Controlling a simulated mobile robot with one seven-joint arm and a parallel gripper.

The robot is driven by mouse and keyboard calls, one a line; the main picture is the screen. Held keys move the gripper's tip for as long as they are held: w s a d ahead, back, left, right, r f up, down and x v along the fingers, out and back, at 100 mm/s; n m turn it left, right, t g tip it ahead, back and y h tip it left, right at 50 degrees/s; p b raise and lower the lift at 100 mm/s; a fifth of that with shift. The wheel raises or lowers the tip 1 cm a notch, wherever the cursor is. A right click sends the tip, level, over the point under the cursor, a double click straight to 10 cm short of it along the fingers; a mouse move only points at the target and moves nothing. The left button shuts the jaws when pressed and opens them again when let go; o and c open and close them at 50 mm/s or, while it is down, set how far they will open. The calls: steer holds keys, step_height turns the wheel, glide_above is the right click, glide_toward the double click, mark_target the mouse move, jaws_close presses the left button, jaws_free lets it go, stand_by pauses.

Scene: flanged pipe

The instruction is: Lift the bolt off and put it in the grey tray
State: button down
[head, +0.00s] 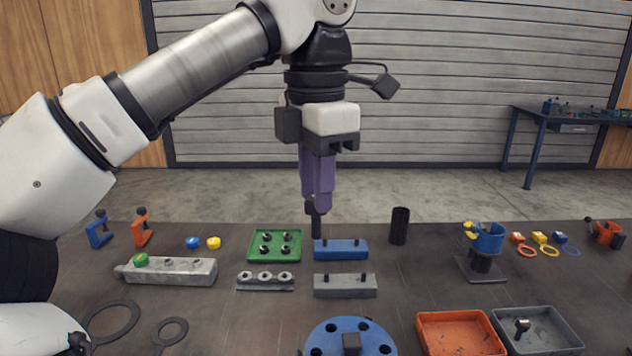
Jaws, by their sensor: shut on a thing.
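My gripper (318,204), with purple fingers, points straight down and is shut on a dark bolt (316,226). The bolt hangs below the fingertips, its lower end just over the back left of the blue block (342,254). I cannot tell whether it touches the block. The fingers hide its upper part. The grey tray (566,341) is at the front right. Another dark bolt (522,326) lies in it. A blue round flange (375,342) with dark holes is at the front middle, cut by the picture's edge.
An orange tray (425,325) sits just left of the grey one. A grey block (345,289) and a green tray (254,254) with several bolts stand near my gripper. A black cylinder (399,226) and a blue cup on a stand (487,241) are to the right.

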steer(key=shift+r, duration=0.1)
steer(key=shift+r+p, duration=2.45)
steer(key=shift+f, duration=0.15)
